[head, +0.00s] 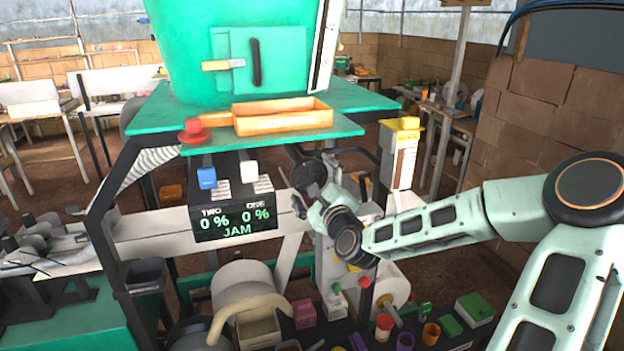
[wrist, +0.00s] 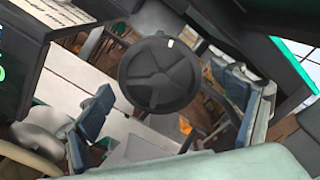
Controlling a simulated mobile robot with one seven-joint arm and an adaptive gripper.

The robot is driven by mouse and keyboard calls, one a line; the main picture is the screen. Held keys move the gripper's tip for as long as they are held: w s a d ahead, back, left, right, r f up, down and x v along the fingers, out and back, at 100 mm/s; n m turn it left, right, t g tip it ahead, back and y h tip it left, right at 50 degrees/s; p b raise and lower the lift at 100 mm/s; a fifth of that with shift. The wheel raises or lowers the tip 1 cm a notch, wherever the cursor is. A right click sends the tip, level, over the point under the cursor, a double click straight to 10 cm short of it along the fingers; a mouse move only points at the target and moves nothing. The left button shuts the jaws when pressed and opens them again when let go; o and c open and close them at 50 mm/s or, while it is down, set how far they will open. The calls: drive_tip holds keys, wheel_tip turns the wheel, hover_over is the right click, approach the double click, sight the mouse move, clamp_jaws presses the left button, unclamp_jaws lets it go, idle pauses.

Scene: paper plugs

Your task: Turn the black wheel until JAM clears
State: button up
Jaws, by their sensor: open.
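The black wheel (head: 307,174) is a dark spoked disc beside the display box, under the green shelf. In the wrist view the wheel (wrist: 158,74) faces me, with a small white mark near its upper right rim. My gripper (head: 313,186) is close in front of the wheel, partly covering it. In the wrist view my gripper (wrist: 163,84) is open, with one finger to the left of the wheel and one to the right. Whether a finger touches the rim cannot be told. The display (head: 236,218) reads TWO 0 %, ONE 0 % and JAM in green.
A blue switch (head: 207,177) and a white switch (head: 249,171) sit above the display. A red button (head: 194,131) and an orange tray (head: 283,117) are on the green shelf (head: 345,125). Several small coloured parts lie on the dark lower bench. A white-and-yellow box (head: 400,155) stands right of the wheel.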

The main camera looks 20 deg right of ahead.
sight(311, 178)
drive_tip(key=shift+s, duration=0.15)
drive_tip(key=shift+s+p, duration=0.55)
drive_tip(key=shift+s, duration=1.35)
drive_tip(key=shift+r+m+p, duration=0.1)
drive_tip(key=shift+m+p, duration=0.4)
drive_tip(key=shift+m, duration=0.3)
drive_tip(key=m, duration=0.3)
drive_tip(key=shift+d+m, duration=0.1)
drive_tip(key=shift+m, duration=0.3)
drive_tip(key=m, duration=0.6)
drive_tip(key=shift+m, duration=0.4)
drive_tip(key=shift+w, duration=0.15)
